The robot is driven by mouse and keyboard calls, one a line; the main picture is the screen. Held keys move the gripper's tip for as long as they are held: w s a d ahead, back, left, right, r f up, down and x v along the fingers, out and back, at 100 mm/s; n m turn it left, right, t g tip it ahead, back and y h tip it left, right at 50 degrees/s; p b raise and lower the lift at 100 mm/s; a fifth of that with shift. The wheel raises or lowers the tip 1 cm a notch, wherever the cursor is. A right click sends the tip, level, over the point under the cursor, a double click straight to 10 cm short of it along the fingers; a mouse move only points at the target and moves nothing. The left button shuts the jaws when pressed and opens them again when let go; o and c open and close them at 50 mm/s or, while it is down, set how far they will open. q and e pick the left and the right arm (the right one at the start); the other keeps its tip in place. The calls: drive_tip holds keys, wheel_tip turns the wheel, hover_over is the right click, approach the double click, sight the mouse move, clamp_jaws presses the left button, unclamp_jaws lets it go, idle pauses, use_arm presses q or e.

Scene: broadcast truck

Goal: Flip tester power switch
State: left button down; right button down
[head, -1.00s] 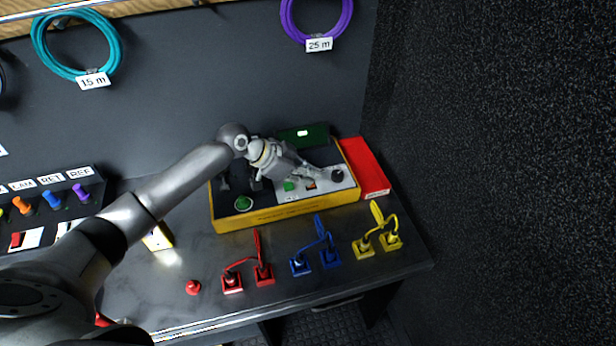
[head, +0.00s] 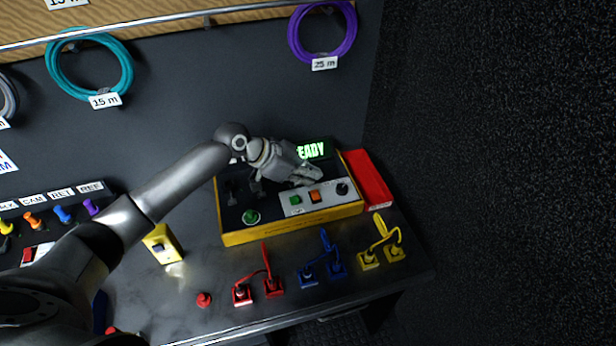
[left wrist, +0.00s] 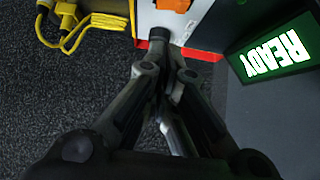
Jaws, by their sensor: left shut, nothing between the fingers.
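The tester is a yellow box (head: 290,228) with a black top on the bench. Its white panel (head: 327,200) carries a green switch (head: 295,200), an orange switch (head: 316,196) and a black knob (head: 342,188). The orange switch also shows at the top of the left wrist view (left wrist: 172,5). My left gripper (head: 318,179) is shut and empty, over the back edge of the white panel near the orange switch. My right gripper is not in view.
A red tray (head: 369,180) lies right of the tester. Red (head: 272,288), blue (head: 335,268) and yellow (head: 395,252) plugs with leads stand along the front of the bench. A yellow block (head: 163,244) and a red button (head: 204,299) lie to the left.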

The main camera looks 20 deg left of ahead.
use_arm(q)
drive_tip(key=b+v, duration=0.1)
drive_tip(key=v, duration=0.7)
drive_tip(key=shift+s+d+b, duration=0.15)
drive_tip(key=shift+s+b, duration=0.1)
drive_tip(key=shift+b, duration=0.1)
